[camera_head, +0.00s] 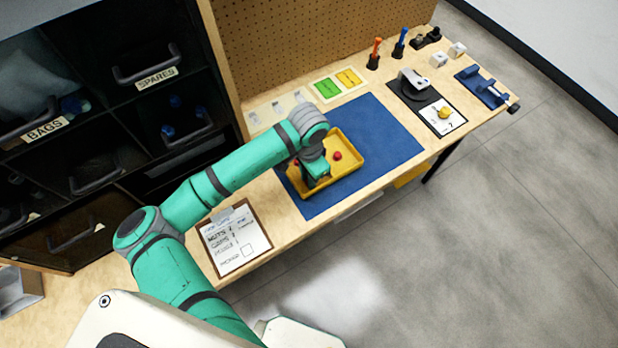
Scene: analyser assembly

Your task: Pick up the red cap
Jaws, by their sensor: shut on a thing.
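A yellow tray (357,172) lies on the blue mat (385,135). A small round red cap (337,155) sits in the tray, apart from my gripper and to its right. Another small red spot (297,161) shows at the left edge of my gripper; I cannot tell what it is. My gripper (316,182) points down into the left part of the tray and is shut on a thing. Its fingertips and what they hold are hidden or too small to make out.
A clipboard (236,240) lies left of the mat. Green and yellow cards (338,83) lie behind it. A grey device (413,82), screwdrivers (375,53) and a blue fixture (483,88) stand at the right. Black drawers (165,130) and a pegboard (300,35) rise behind. The mat's right half is clear.

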